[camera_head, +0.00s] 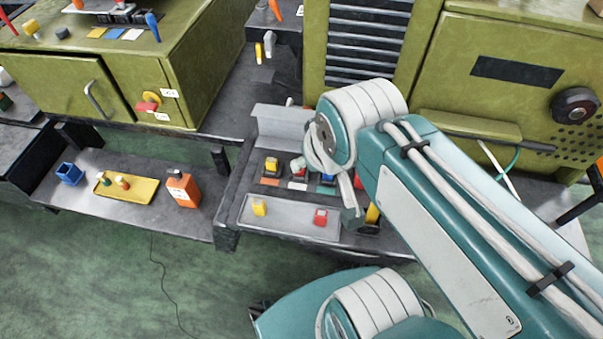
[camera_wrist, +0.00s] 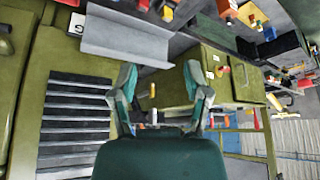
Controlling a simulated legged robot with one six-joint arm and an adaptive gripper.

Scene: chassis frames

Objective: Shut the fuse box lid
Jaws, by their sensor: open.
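The fuse box lid (camera_head: 279,122) is a light grey bent panel, standing raised at the back of the fuse box. Coloured fuses, including a yellow one (camera_head: 271,164), sit in the box in front of it. The arm hides the right part of the box and lid. In the wrist view the lid (camera_wrist: 125,40) shows at the upper left, beyond my left fingertip and apart from it in the picture. My gripper (camera_wrist: 160,80) is open, with nothing between its two teal and grey fingers.
A grey tray (camera_head: 288,222) in front of the box holds a yellow fuse (camera_head: 259,208) and a red fuse (camera_head: 320,217). To the left are an orange container (camera_head: 183,190) and a yellow tray (camera_head: 141,191). Green cabinets (camera_head: 519,85) stand behind.

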